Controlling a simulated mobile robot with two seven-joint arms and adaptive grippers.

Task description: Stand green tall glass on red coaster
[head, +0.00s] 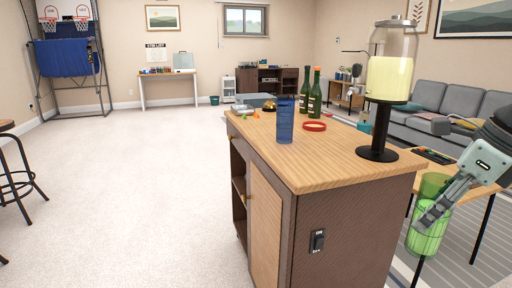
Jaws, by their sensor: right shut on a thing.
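The green tall glass (427,241) is at the lower right, held roughly upright in my right gripper (434,212), whose fingers cross its middle. The glass is beside the wooden bar counter, to its right and apart from it. A flat, round red thing, which looks like the red coaster (314,127), lies on the counter behind and right of a blue tall glass (285,122). Nothing stands on it. My left gripper is out of view.
A drink dispenser (390,75) on a black stand rises from the counter's right side (330,165). Two dark bottles (314,95) stand behind the coaster. A bell (268,106) and small coloured pieces lie at the far left. The counter's near part is bare.

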